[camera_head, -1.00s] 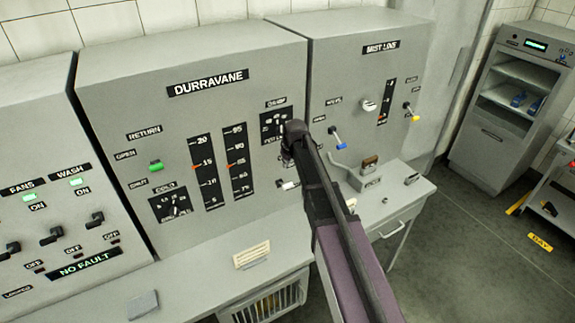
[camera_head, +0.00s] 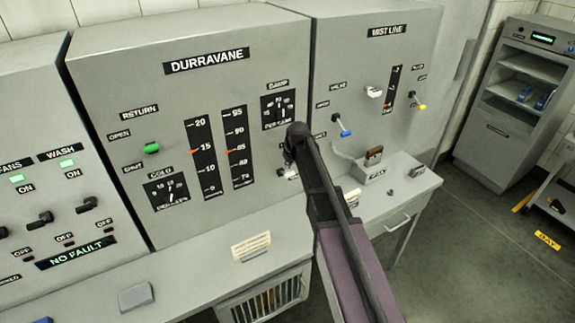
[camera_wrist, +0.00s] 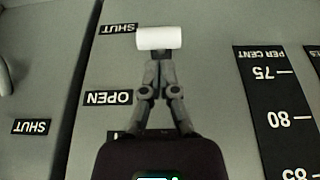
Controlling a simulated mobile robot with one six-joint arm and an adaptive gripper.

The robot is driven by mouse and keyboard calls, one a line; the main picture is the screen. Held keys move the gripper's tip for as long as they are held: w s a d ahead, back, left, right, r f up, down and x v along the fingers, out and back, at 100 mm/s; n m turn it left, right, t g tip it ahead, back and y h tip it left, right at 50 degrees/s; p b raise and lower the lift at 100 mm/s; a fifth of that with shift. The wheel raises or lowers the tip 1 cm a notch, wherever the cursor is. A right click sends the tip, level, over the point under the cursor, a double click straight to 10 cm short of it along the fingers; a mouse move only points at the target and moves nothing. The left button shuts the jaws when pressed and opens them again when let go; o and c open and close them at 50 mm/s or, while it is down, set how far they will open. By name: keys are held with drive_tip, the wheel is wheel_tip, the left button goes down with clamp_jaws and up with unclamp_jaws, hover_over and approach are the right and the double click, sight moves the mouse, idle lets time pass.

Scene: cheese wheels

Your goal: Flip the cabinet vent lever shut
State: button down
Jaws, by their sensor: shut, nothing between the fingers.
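The vent lever has a white cylinder handle (camera_wrist: 159,38), seen in the upside-down wrist view beside the inverted SHUT label (camera_wrist: 117,29). The inverted OPEN label (camera_wrist: 107,97) lies farther down the picture. My gripper (camera_wrist: 160,54) is shut and empty, with its tips right at the handle's edge; I cannot tell if they touch it. In the head view a white handle (camera_head: 289,174) shows low on the DURRAVANE cabinet (camera_head: 110,75), beside my arm, which covers the panel around it.
A damp dial (camera_head: 278,110) is above the handle. A green return lever (camera_head: 151,148) is at left. A blue-tipped lever (camera_head: 343,129) is on the right-hand cabinet. A counter (camera_head: 190,275) with a card (camera_head: 251,246) runs below.

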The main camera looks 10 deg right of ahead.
drive_tip(key=shift+s+d+f, duration=0.1)
drive_tip(key=shift+s+f, duration=0.05)
drive_tip(key=shift+f, duration=0.1)
drive_tip(key=shift+s+a+f, duration=0.1)
drive_tip(key=shift+a, duration=0.15)
idle(0.3)
drive_tip(key=shift+b, duration=0.35)
